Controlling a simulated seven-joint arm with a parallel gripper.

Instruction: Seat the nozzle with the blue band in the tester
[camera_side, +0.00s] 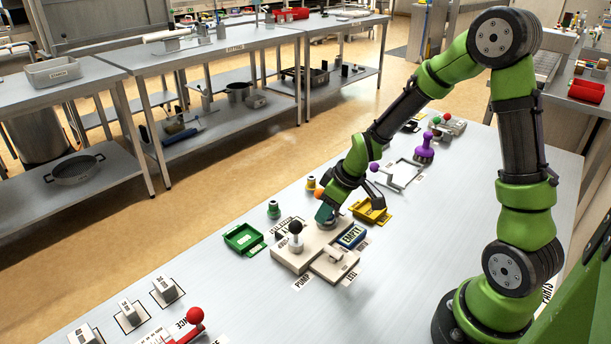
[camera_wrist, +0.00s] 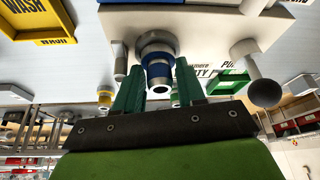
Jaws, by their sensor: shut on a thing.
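The nozzle with the blue band (camera_wrist: 158,68) is between the two green fingers of my gripper (camera_wrist: 157,90), which is shut on it. In the side view my gripper (camera_side: 326,214) is low over the back part of the beige tester block (camera_side: 291,258). In the wrist view the nozzle's far end lines up with a grey round collar on the tester (camera_wrist: 205,38). I cannot tell whether it is inside a socket or just above it. In the side view my gripper hides the nozzle. A black ball-topped lever (camera_side: 296,228) stands on the tester's front part.
A green-banded nozzle (camera_side: 273,210) and a yellow-banded one (camera_side: 311,184) stand behind the tester. Around it are a green tray (camera_side: 236,243), a blue tray (camera_side: 352,240) and a yellow tray (camera_side: 384,214). A red-knobbed fixture (camera_side: 195,316) is at the front. The table's front right is clear.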

